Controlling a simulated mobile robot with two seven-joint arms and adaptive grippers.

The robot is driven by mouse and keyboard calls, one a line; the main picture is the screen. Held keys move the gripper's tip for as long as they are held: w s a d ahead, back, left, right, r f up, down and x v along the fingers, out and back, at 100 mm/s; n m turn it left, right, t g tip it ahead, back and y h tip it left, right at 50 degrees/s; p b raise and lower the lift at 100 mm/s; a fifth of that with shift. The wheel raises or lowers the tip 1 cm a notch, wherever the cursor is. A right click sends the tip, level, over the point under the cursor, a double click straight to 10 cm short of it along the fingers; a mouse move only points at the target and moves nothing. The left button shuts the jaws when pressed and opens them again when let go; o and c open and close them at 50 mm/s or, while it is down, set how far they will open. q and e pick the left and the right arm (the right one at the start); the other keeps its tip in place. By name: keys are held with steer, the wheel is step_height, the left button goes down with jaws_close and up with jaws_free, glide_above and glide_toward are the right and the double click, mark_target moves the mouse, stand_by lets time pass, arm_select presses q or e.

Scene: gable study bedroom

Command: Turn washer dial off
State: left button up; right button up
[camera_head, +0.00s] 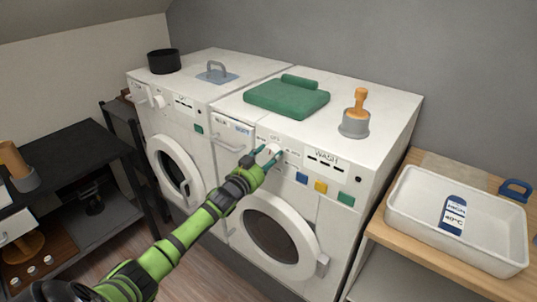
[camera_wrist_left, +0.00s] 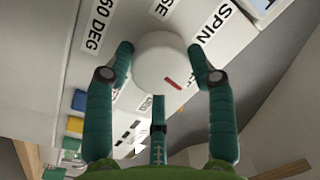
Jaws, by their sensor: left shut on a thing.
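The washer (camera_head: 345,160) is the right-hand white machine, with a round door and a control panel marked WASH. Its white round dial (camera_head: 273,148) shows large in the left wrist view (camera_wrist_left: 160,58), with a red pointer mark toward its lower right there. Printed labels around it include SPIN and 60 DEG; an OFF label is not readable. The fingers also show in the left wrist view (camera_wrist_left: 161,64). My right gripper is not in view.
A second white machine (camera_head: 160,120) stands at the left. Colored buttons (camera_head: 320,187) sit right of the dial. A white tray (camera_head: 455,245) is on the right-hand table.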

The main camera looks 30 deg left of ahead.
arm_select(q)
steer(key=shift+a+f+n+p, duration=0.15)
steer(key=shift+n+p, duration=0.3)
steer(key=shift+n, duration=1.05)
steer(key=shift+s+f, duration=0.1)
steer(key=shift+f+n+g, duration=0.25)
steer(key=shift+n+g, duration=0.05)
steer(key=o, duration=1.2)
steer(key=shift+r, duration=0.15)
steer(key=shift+s, duration=0.1)
steer(key=s, duration=1.1)
steer(key=shift+s, duration=0.3)
